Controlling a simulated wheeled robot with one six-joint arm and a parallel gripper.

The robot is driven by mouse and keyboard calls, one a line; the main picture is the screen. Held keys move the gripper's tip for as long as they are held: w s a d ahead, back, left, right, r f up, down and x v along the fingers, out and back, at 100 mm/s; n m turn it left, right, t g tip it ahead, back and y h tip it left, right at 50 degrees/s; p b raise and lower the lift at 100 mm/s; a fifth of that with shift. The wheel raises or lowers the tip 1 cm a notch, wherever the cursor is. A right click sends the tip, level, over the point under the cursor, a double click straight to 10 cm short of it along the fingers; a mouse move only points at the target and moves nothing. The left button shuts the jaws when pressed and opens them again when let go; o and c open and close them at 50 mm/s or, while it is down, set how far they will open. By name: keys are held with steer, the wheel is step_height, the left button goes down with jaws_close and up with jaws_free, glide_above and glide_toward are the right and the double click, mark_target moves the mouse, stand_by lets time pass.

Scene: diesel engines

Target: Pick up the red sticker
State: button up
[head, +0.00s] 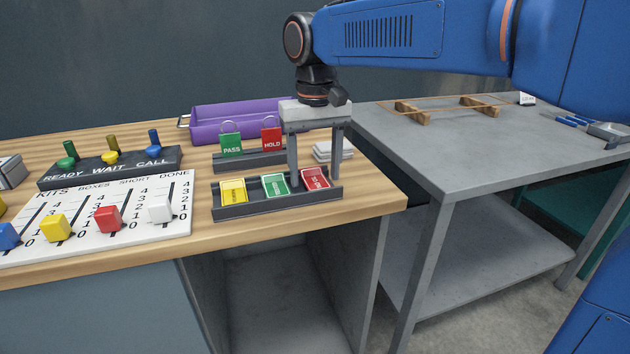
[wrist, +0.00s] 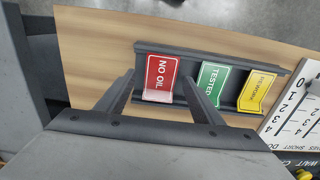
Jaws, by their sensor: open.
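The red sticker (head: 316,179), marked NO OIL in the wrist view (wrist: 161,72), stands in the right-hand slot of a dark tray (head: 260,208). Beside it stand a green TESTED sticker (head: 274,185) and a yellow sticker (head: 233,191). My gripper (head: 316,184) points down over the tray, its two fingers apart. In the wrist view my gripper (wrist: 158,78) has one finger on each side of the red sticker, with visible gaps. I cannot tell exactly how low the fingertips are. Nothing is held.
Behind the tray, a rack (head: 250,160) holds green PASS and red HOLD tags. A purple bin (head: 235,120) stands farther back. A white slider board (head: 110,220) lies left. A grey metal table (head: 440,150) adjoins on the right.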

steer(key=c, duration=1.1)
steer(key=shift+r, duration=0.1)
